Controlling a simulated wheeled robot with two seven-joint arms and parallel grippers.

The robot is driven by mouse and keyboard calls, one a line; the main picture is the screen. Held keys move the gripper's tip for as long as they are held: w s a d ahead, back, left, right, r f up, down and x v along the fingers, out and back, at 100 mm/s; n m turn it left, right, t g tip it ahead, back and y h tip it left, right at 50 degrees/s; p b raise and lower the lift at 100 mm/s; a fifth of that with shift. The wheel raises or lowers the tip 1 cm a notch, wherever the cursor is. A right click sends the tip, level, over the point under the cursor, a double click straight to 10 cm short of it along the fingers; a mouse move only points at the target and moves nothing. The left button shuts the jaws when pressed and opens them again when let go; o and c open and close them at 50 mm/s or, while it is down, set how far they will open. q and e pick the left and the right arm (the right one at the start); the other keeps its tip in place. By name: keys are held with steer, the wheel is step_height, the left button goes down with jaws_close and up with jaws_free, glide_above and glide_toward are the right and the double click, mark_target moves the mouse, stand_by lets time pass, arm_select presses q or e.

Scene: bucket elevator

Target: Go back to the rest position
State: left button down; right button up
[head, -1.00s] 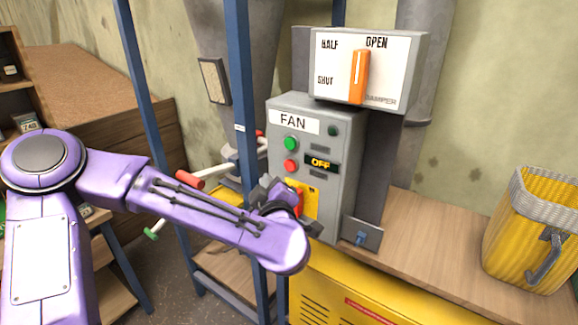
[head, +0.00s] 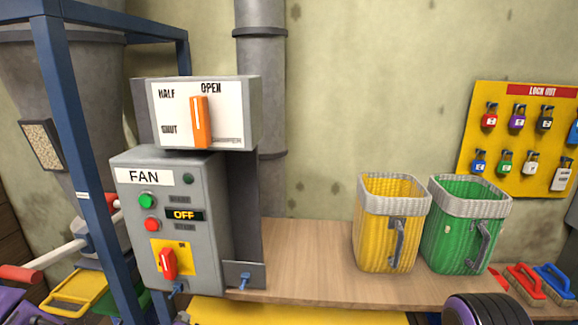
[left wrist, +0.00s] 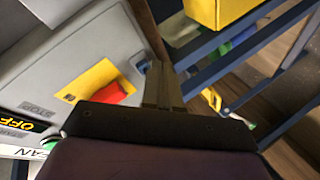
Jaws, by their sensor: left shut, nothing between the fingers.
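The grey FAN box (head: 205,200) stands on the bench in the head view, with a lit OFF display (head: 184,215). Its red switch handle (head: 168,264) is on a yellow plate; the handle also shows in the left wrist view (left wrist: 110,93). Above the box, the orange damper lever (head: 199,122) points up at OPEN. My left gripper (left wrist: 163,85) is shut and empty in the left wrist view, near the red handle in the picture; contact cannot be told. My right gripper is not in view.
A blue frame post (head: 85,170) stands left of the box. A yellow basket (head: 385,235) and a green basket (head: 460,235) stand on the wooden bench (head: 310,255). A yellow lock-out board (head: 530,185) hangs at right. Bench between box and yellow basket is clear.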

arm_select(q)
steer(key=s+a+f+m+g+b, duration=0.1)
steer(key=s+f+g, duration=0.1)
steer(key=s+f, duration=0.35)
steer(key=s+f+m+g+h+b, duration=0.1)
steer(key=s+f+g, duration=0.15)
steer(key=f, duration=0.65)
steer(key=s+a+f+m+g+b, duration=0.1)
steer(key=s+f, duration=0.4)
steer(key=f, duration=0.2)
steer(key=s+a+f+m+g+b, duration=0.1)
steer(key=s+a+f+g, duration=0.1)
steer(key=s+f, duration=0.3)
steer(key=s+a+f+m+g, duration=0.2)
steer(key=s+f, duration=0.3)
steer(key=s, duration=0.5)
steer(key=shift+s+f+m+y+b, duration=0.25)
steer(key=shift+m+y+b, duration=0.05)
steer(key=shift+y+b, duration=0.1)
steer(key=shift+w+a+g, duration=0.1)
steer(key=shift+g, duration=0.15)
